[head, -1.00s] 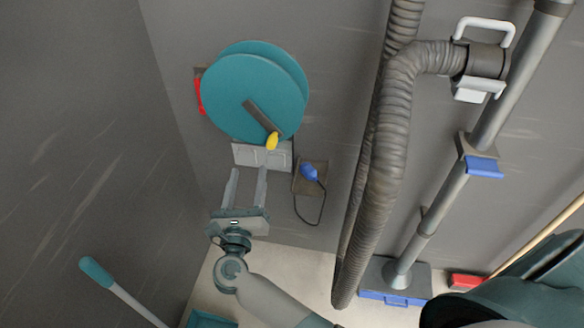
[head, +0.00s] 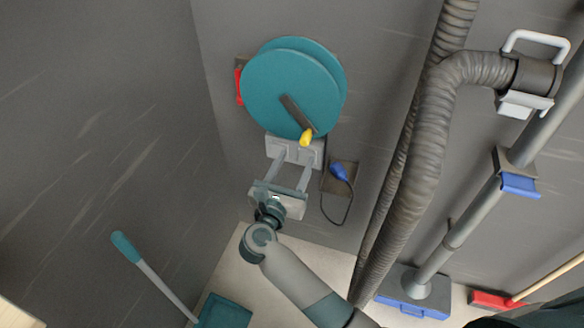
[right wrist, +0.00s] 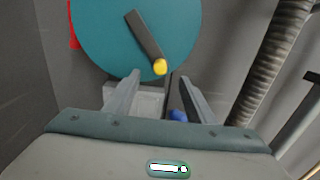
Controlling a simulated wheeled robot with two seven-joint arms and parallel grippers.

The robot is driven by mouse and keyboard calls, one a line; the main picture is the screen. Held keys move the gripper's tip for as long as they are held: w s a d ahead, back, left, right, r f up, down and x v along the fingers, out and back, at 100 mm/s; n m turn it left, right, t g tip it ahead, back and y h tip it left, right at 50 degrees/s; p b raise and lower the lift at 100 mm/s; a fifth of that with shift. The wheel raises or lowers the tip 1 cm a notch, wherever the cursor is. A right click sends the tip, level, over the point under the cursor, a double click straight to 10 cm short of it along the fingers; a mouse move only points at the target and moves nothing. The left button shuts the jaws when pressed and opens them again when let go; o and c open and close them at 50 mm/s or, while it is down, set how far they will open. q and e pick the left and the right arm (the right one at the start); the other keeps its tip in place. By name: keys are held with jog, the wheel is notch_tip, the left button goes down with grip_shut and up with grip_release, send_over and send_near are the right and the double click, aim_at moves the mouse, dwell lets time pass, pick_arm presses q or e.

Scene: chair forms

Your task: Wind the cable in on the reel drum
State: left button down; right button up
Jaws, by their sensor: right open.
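The teal reel drum (head: 278,88) is mounted on the grey wall, with a dark crank arm (head: 295,112) ending in a yellow knob (head: 306,138). The drum (right wrist: 110,45) and yellow knob (right wrist: 160,67) also show in the right wrist view. A black cable (head: 347,210) hangs in a loop below a blue plug (head: 339,172) at a brown wall plate. My right gripper (head: 292,170) is open and empty, just below the knob, its fingers pointing up toward the drum. In the right wrist view the knob lies beyond the fingertips, apart from them. My left gripper is not in view.
A thick ribbed hose (head: 415,150) and a grey pipe (head: 470,205) run down the wall on the right. A red lever (head: 239,87) is left of the drum. A teal-handled pole (head: 150,275) and dustpan (head: 225,312) stand at lower left.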

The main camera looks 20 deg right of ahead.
aim_at(303, 144)
jog(key=x, duration=0.5)
jog(key=shift+w+d+f, duration=0.1)
jog(key=shift+w, duration=0.1)
jog(key=b+x, duration=0.1)
jog(key=x, duration=0.2)
jog(key=shift+w+d, duration=0.3)
jog(key=shift+w, duration=0.05)
jog(key=shift+w+d, duration=0.1)
jog(key=c, duration=1)
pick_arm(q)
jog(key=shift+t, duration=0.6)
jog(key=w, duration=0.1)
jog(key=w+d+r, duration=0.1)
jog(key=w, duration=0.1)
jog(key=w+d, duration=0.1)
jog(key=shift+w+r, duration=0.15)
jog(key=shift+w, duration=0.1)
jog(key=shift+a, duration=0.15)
pick_arm(e)
jog(key=o, duration=0.4)
